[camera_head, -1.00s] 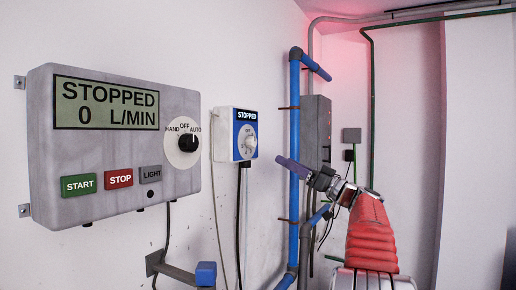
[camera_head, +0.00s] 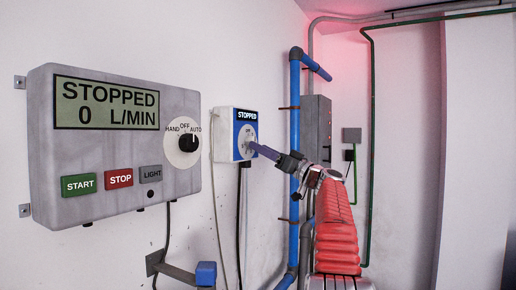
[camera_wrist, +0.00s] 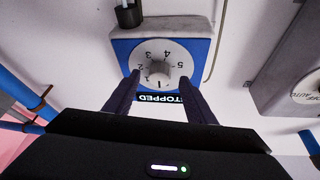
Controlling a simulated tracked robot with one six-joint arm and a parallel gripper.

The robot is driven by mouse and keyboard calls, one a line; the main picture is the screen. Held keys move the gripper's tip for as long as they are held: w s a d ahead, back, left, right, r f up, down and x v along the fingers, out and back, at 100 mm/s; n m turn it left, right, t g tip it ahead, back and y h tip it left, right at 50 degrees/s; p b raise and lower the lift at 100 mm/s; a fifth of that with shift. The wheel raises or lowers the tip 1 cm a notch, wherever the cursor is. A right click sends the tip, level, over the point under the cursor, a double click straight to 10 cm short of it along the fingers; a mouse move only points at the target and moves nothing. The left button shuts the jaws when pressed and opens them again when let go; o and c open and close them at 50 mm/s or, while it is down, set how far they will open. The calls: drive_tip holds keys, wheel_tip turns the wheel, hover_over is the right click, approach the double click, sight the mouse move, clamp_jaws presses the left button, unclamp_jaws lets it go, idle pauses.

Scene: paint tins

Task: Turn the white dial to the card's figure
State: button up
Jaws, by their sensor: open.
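The white dial (camera_head: 249,134) is on the blue face of a small box on the wall, under a sign reading STOPPED. In the wrist view the dial (camera_wrist: 157,55) appears upside down, with figures around a central grey knob (camera_wrist: 157,73). A dark mark shows at its lower side, but I cannot tell which figure the knob points at. My gripper (camera_wrist: 159,78) is open, its two dark fingers on either side of the knob; I cannot tell if they touch it. In the head view my gripper (camera_head: 256,148) covers part of the dial. I see no card.
A large grey panel (camera_head: 90,150) to the left has a STOPPED display, another white selector dial (camera_head: 183,142) and several buttons. A blue pipe (camera_head: 294,130) stands just right of the box. Cables hang below the box.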

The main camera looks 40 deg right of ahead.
drive_tip(key=shift+x, duration=1.25)
drive_tip(key=shift+c, duration=0.3)
drive_tip(key=c, duration=1)
drive_tip(key=shift+m+h, duration=0.4)
drive_tip(key=shift+m, duration=0.2)
drive_tip(key=shift+s+a+r+m+g+h, duration=0.1)
drive_tip(key=shift+m+g+h, duration=0.55)
drive_tip(key=shift+m, duration=1.25)
drive_tip(key=shift+s+a+r+m+g+h, duration=0.15)
drive_tip(key=shift+m+h, duration=0.8)
drive_tip(key=shift+m, duration=0.95)
drive_tip(key=shift+w+a+r+m+g+h, duration=0.1)
drive_tip(key=shift+m+g+h, duration=0.55)
drive_tip(key=shift+m, duration=1.25)
